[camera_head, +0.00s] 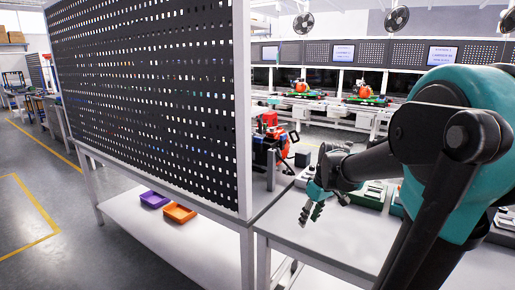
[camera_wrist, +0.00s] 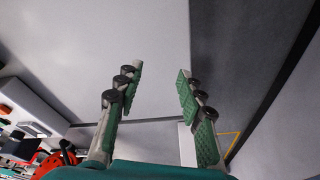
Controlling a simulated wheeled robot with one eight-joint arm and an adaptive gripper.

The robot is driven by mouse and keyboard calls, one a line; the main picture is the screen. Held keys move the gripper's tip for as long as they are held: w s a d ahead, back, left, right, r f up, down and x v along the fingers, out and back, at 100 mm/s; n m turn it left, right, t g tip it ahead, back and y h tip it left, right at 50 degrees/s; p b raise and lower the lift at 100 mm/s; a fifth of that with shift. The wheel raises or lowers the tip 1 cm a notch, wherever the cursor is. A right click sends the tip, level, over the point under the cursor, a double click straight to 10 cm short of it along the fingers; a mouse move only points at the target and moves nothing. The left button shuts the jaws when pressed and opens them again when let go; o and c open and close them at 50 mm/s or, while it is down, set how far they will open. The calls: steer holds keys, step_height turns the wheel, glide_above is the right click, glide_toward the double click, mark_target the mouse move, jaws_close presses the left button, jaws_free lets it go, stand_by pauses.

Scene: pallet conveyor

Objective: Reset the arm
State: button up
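My gripper (camera_head: 313,209) hangs above the grey-white worktable (camera_head: 335,240) in the head view, to the right of the black perforated panel. My arm reaches in from the right side. In the wrist view, the two green-padded fingers of my gripper (camera_wrist: 160,85) stand wide apart with nothing between them. The gripper is open and empty, apart from the table.
The tall perforated panel (camera_head: 150,85) stands close on the left. A red and black machine (camera_head: 268,140) sits behind the gripper. Purple (camera_head: 154,199) and orange (camera_head: 180,213) bins lie on a lower shelf. Open floor (camera_head: 60,220) is at left.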

steer(key=s+d+f+m+t+h, duration=0.1)
steer(key=s+f+m+t, duration=0.1)
steer(key=s+f+m, duration=0.4)
steer(key=shift+s+d+f+m+h, duration=0.2)
steer(key=shift+s+f+m+h, duration=0.2)
steer(key=shift+s+f, duration=2.55)
steer(key=shift+s+a+r, duration=0.1)
steer(key=shift+s+r, duration=0.15)
steer(key=shift+r, duration=0.15)
steer(key=shift+c, duration=0.5)
